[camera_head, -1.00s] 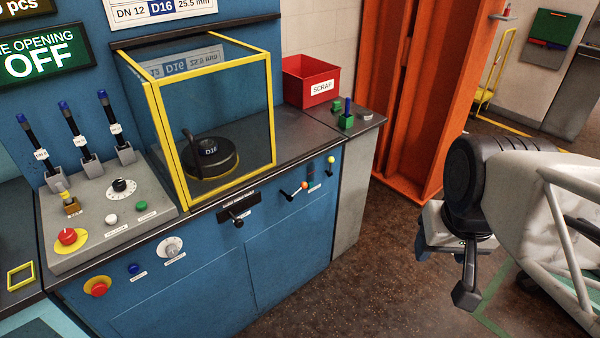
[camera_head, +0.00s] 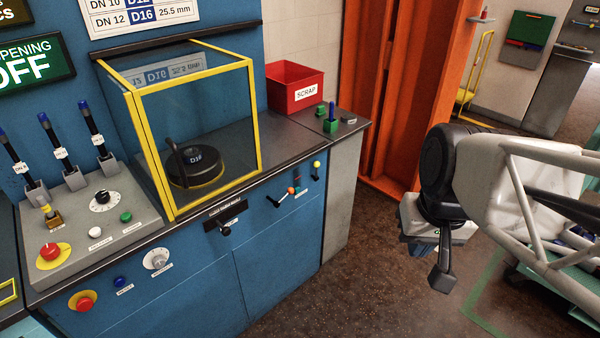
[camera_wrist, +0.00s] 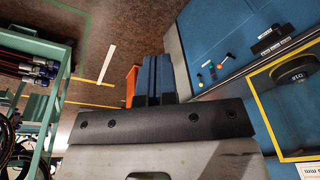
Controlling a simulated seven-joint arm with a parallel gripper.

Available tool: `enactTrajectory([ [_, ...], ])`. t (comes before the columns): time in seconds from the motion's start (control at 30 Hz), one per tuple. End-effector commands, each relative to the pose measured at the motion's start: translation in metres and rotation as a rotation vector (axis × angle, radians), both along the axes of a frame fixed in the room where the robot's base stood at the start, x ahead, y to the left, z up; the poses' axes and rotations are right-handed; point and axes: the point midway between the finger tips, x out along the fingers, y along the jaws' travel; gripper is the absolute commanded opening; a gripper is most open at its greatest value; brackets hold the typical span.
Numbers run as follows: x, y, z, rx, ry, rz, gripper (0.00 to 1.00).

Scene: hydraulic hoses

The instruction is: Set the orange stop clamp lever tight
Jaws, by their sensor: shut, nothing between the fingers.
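The orange knob (camera_head: 291,190) of a small lever is on the front of the blue cabinet (camera_head: 285,235), just below the worktop edge. It also shows in the wrist view (camera_wrist: 200,85), right of my fingers. A black knob and a yellow-tipped lever (camera_head: 316,165) are close beside it. The lever's exact setting is too small to tell. My gripper (camera_wrist: 153,65) is shut and empty, its blue fingers together, in free air apart from the lever. In the head view it is on the right, its fingers mostly hidden by my wrist.
A yellow-framed clear guard (camera_head: 195,125) stands on the worktop over a black D16 die. A red scrap bin (camera_head: 295,88) is at the worktop's back right, near an orange column (camera_head: 412,100). A green rack with hoses (camera_wrist: 40,60) is left in the wrist view. Floor before the cabinet is clear.

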Motion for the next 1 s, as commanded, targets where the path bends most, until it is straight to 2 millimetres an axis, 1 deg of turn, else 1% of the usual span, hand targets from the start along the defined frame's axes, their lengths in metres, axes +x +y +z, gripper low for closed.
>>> enactTrajectory([
  [0.57, 0.073, 0.046, -0.021, 0.282, 0.263, -0.064, 0.0],
  [1.0, 0.137, 0.083, -0.044, 0.524, 0.448, -0.115, 0.0],
])
